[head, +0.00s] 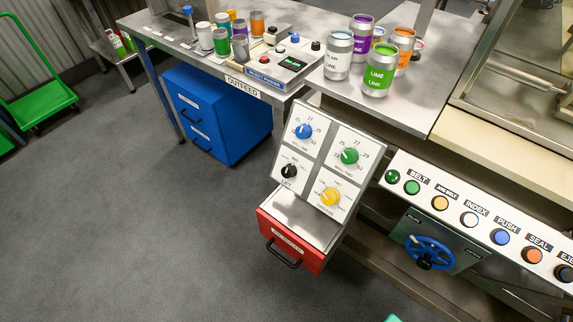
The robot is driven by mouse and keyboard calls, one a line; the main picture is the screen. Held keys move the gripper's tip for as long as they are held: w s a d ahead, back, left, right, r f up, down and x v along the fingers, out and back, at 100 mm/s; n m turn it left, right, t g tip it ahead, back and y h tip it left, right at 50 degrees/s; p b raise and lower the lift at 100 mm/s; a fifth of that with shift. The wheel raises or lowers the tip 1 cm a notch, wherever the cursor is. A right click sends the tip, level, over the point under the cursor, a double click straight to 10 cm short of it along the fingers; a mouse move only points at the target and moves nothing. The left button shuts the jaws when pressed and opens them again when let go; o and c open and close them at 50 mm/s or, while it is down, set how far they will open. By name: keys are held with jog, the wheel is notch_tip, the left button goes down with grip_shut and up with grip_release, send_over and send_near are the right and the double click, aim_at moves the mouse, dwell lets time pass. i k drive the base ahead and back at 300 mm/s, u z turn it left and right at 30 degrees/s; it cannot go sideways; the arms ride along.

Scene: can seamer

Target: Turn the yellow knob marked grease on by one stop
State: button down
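The yellow knob (330,197) sits at the lower right of a grey control panel (318,150) with several knobs, in the middle of the head view. Small print surrounds it, too small to read, so its pointer setting is not clear. On the same panel are a blue knob (303,132) at upper left, a green knob (349,156) at upper right and a black knob (289,171) at lower left. Nothing covers the yellow knob. My gripper is not in view.
A red drawer (290,243) with a black handle is right below the panel. To the right are a button strip (480,225) and a blue handwheel (430,254). Cans, including a lime one (379,78), stand on the table above.

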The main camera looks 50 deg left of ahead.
aim_at(331, 196)
jog(key=u, duration=1.55)
